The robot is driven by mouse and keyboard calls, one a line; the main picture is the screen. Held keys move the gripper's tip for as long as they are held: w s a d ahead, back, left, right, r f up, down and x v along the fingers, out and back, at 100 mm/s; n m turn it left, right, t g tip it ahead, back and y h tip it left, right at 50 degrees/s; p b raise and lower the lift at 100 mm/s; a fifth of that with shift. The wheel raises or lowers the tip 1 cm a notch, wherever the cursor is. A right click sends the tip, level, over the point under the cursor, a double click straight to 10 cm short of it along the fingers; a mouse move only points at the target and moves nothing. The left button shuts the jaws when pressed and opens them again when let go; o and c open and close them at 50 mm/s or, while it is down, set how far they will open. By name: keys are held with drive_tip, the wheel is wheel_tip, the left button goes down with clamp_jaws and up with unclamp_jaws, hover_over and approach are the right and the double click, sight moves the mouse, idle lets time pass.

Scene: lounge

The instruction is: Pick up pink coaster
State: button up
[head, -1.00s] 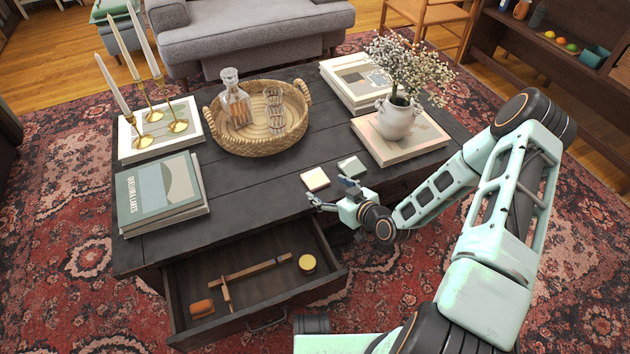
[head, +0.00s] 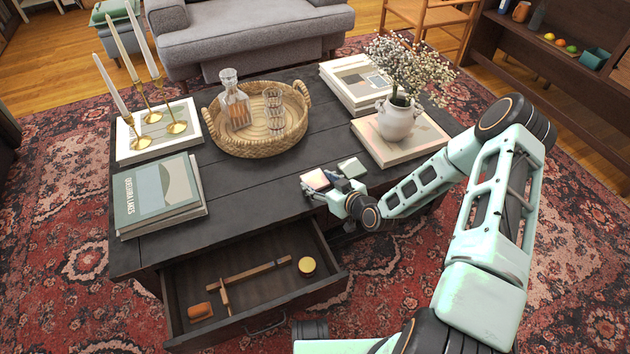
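The pink coaster (head: 314,179) is a small pale pink square lying flat near the front edge of the dark coffee table (head: 240,195). My gripper (head: 322,184) reaches in from the right, low over the tabletop. Its two fingers are apart, with the tips at the coaster's near right side. The fingers partly cover that side, and I cannot tell whether they touch it. A grey-green coaster (head: 352,167) lies just behind and to the right, close to the gripper.
A wicker tray (head: 223,139) with a decanter and glasses stands behind. A vase of flowers (head: 396,121) stands on books at right. Books (head: 158,195) and candlesticks (head: 150,118) are at left. An open drawer (head: 250,300) juts out in front.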

drive_tip(key=c, duration=0.5)
drive_tip(key=shift+r, duration=0.15)
drive_tip(key=shift+c, duration=0.2)
